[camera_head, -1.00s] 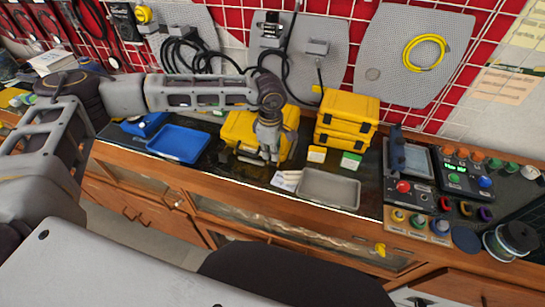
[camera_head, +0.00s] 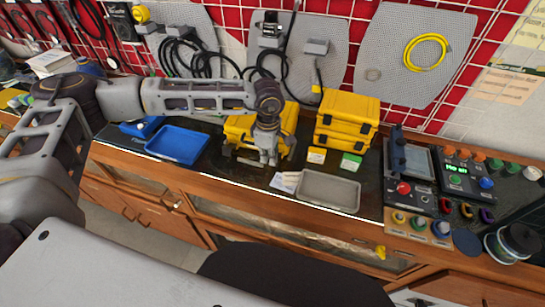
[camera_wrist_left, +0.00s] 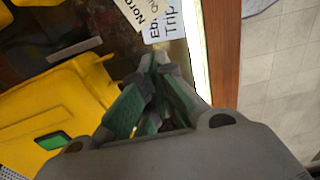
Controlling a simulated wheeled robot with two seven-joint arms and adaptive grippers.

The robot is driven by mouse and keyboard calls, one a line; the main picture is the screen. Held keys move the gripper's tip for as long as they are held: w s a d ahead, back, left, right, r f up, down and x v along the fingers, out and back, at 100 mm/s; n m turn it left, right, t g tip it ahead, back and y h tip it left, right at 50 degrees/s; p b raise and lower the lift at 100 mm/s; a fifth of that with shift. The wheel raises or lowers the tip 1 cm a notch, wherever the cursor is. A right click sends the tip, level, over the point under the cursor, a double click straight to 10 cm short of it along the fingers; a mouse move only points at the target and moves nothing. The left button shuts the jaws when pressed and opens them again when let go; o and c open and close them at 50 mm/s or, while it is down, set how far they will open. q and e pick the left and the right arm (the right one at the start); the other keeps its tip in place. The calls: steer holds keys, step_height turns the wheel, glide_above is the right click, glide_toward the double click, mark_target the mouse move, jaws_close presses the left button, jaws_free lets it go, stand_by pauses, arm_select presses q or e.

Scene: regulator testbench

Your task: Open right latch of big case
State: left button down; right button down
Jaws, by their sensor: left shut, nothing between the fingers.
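The big yellow case (camera_head: 240,126) lies on the dark bench top behind my left gripper, which covers part of its front. Dark fittings show along its front edge, but I cannot tell how the right latch stands. My left gripper (camera_head: 270,161) points down at the front of the case, right of its middle. It is shut and empty. In the left wrist view the shut fingertips (camera_wrist_left: 153,60) are beside the yellow case (camera_wrist_left: 75,85). I cannot tell whether they touch it. A green patch with a dark surround shows on the case. My right gripper is not in view.
A blue tray (camera_head: 160,146) lies to the left and a grey tray (camera_head: 330,191) to the front right. Stacked smaller yellow cases (camera_head: 345,120) stand right of the big case. Printed labels (camera_head: 284,181) lie near the bench's front edge. A control panel is further right.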

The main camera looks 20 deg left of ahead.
arm_select(q)
steer(key=shift+s+r, duration=0.45)
steer(key=shift+r, duration=0.1)
steer(key=shift+r, duration=0.15)
step_height(320, 180, up, 7)
steer(key=p, duration=0.3)
stand_by(1.2)
stand_by(0.5)
